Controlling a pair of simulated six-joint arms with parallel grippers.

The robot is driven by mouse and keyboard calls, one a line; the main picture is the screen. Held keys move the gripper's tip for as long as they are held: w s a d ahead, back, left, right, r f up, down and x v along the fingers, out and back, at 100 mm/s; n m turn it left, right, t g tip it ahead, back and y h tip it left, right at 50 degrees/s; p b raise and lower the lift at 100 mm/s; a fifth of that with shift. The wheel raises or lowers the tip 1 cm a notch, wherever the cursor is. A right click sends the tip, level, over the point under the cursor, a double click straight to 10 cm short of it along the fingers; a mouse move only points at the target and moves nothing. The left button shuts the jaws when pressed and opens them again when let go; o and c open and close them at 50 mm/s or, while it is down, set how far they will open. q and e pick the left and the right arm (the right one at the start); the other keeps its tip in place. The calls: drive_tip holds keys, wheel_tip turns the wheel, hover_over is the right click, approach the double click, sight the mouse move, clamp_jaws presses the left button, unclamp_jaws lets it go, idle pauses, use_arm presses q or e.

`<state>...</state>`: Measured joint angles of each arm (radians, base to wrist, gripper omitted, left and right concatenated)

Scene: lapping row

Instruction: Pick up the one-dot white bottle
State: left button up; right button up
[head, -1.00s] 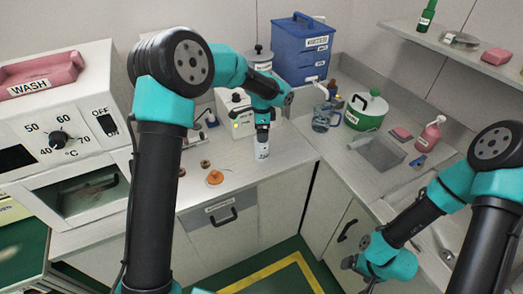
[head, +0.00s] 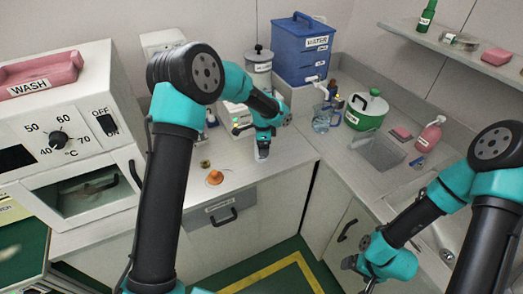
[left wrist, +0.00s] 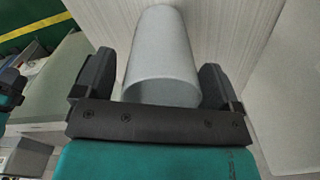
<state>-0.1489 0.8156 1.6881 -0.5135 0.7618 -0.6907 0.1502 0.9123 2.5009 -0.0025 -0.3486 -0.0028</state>
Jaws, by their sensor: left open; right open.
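A pale white bottle (head: 263,154) stands near the front edge of the counter, mostly hidden in the head view by my left gripper (head: 263,143). In the left wrist view, the bottle (left wrist: 162,50) is a smooth pale cylinder between the two dark fingers of the left gripper (left wrist: 156,75). The fingers are open, with a visible gap on each side of it. No dot mark shows on the side I see. My right gripper (head: 352,264) is open and empty, low in front of the right-hand cabinets.
An orange-based small item (head: 215,178) and a brown cap (head: 205,164) lie left of the bottle. A glass jug (head: 322,119), a green pot (head: 366,111) and a blue water container (head: 302,48) stand behind to the right. The counter right of the bottle is clear.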

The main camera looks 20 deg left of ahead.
use_arm(q)
drive_tip(key=shift+f, duration=0.45)
drive_tip(key=c, duration=1)
drive_tip(key=shift+r, duration=0.5)
drive_tip(key=s+d+r, duration=0.1)
drive_tip(key=s, duration=0.4)
drive_tip(key=s+d+r, duration=0.1)
drive_tip(key=s+d, duration=0.1)
drive_tip(key=s, duration=0.3)
drive_tip(key=s+d+r, duration=0.1)
drive_tip(key=s+r, duration=0.1)
drive_tip(key=s, duration=0.3)
drive_tip(key=shift+s+d, duration=0.15)
drive_tip(key=shift+s, duration=0.05)
